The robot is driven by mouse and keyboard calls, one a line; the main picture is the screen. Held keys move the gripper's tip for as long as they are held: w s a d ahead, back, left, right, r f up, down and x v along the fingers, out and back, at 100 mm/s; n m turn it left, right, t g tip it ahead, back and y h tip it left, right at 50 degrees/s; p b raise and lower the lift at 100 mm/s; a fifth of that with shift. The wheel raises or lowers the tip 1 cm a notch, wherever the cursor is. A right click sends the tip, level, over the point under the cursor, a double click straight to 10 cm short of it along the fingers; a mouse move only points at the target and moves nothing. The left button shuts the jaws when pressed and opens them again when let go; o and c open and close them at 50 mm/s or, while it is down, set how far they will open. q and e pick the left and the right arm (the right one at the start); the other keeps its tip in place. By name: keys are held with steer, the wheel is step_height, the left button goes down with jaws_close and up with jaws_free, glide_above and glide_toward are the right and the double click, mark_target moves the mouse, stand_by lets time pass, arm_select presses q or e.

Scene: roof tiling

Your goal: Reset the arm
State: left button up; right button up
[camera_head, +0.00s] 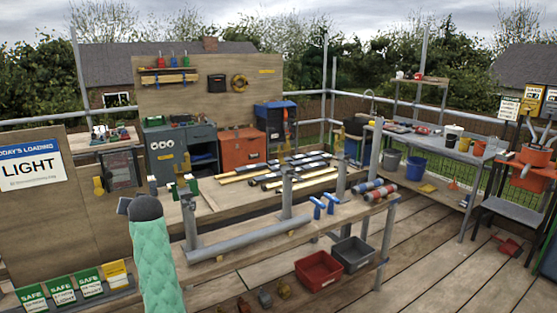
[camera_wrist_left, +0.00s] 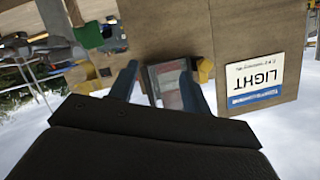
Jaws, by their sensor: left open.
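My left arm (camera_head: 155,262) rises in the head view from the bottom, in a teal padded sleeve with a dark end. It stands in front of the workbench's near left corner. Its fingers are not clearly seen there. In the left wrist view, which is upside down, my left gripper (camera_wrist_left: 157,88) is open, with two blue-grey fingers apart and nothing held. A small glass-fronted cabinet (camera_wrist_left: 170,82) shows beyond and between the fingers, apart from them. My right gripper is in neither view.
The workbench (camera_head: 240,262) carries a grey pipe (camera_head: 250,240), blue clamps and colored rolls. A LIGHT sign board (camera_head: 30,168) stands left. Plank floor is open at right.

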arm_select(q)
steer(key=s+d+f+h, duration=0.2)
steer(key=d+f+h, duration=0.15)
steer(key=d, duration=0.25)
steer(key=s+d+f+h, duration=0.2)
steer(key=d+f, duration=0.3)
steer(key=d, duration=0.1)
steer(key=s+d+f+m+g+h, duration=0.1)
steer(key=s+d+f+h, duration=0.1)
steer(key=s+d+f, duration=0.6)
steer(key=s+d+f+m+g+h, duration=0.25)
steer(key=s+f, duration=0.25)
steer(key=f, duration=0.5)
steer(key=s+d+f+g, duration=0.2)
steer(key=s+f, duration=0.6)
steer(key=s, duration=0.4)
steer(key=s+d+f+g, duration=0.2)
steer(key=s+f, duration=0.7)
steer(key=s, duration=0.3)
steer(key=s+d+f+g, duration=0.2)
steer(key=s+f, duration=0.6)
steer(key=s, duration=0.5)
steer(key=shift+d+f+m, duration=0.3)
steer(key=shift+f+m, duration=0.1)
steer(key=shift+m, duration=0.05)
steer(key=shift+s, duration=0.15)
